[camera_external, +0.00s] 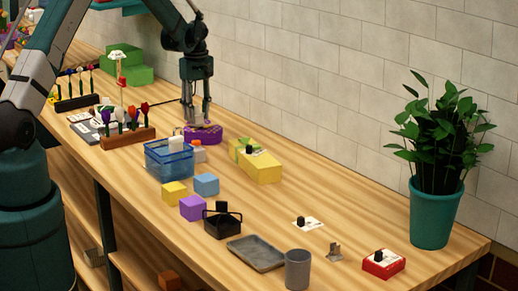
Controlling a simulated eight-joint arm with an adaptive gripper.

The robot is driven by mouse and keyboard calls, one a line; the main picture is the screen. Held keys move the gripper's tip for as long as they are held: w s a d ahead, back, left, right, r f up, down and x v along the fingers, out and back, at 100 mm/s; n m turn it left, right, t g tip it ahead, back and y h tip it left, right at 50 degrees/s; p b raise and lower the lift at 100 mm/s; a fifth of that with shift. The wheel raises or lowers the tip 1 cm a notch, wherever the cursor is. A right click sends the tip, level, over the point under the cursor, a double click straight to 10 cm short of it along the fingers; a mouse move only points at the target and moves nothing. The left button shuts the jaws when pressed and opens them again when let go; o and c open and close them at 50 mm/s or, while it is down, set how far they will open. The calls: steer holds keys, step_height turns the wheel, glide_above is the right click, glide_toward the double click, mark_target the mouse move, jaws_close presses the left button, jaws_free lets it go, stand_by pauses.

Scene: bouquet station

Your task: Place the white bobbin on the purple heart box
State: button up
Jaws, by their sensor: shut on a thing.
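The purple heart box (203,139) sits on the wooden table, near the wall and behind the blue basket. My gripper (198,123) points straight down at the box, with its fingertips at or just above the box top. It is shut on a small pale thing that looks like the white bobbin (207,127), mostly hidden by the fingers. I cannot tell whether the bobbin touches the box top.
A blue basket (168,161) holding a white item stands in front of the box. A yellow box (261,168) lies to its right, and a wooden rack of flowers (128,138) to its left. Colored cubes, a black basket (222,222) and a grey tray (256,253) stand nearer the front.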

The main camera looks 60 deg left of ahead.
mark_target(197, 106)
steer(key=shift+f, duration=0.25)
steer(key=shift+f, duration=0.15)
steer(key=o, duration=0.9)
step_height(197, 106, up, 12)
steer(key=shift+r+b, duration=0.2)
steer(key=shift+b, duration=0.35)
stand_by(0.5)
steer(key=shift+d, duration=0.1)
